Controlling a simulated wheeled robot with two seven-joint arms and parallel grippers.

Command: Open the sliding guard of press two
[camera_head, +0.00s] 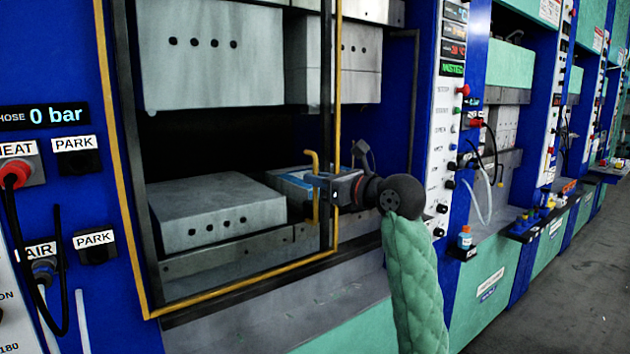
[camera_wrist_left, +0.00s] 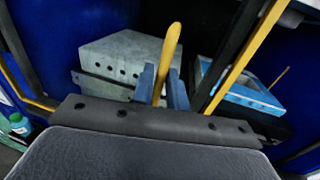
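The sliding guard (camera_head: 334,110) is a dark frame with yellow edging across the front of the near press. Its yellow handle (camera_head: 314,200) stands upright near the guard's right edge. My left gripper (camera_head: 317,182) reaches the handle from the right. In the left wrist view, the handle (camera_wrist_left: 170,50) runs between the two blue fingers of my left gripper (camera_wrist_left: 161,85), which are close together on it. The fingers hide part of the handle. My right gripper is not in view.
Grey steel blocks (camera_head: 215,213) and a blue-edged mould (camera_head: 298,185) lie behind the guard. A control panel (camera_head: 445,130) stands right of the press. Hoses hang at the left by a red connector (camera_head: 17,174). The floor (camera_head: 580,280) is clear at lower right.

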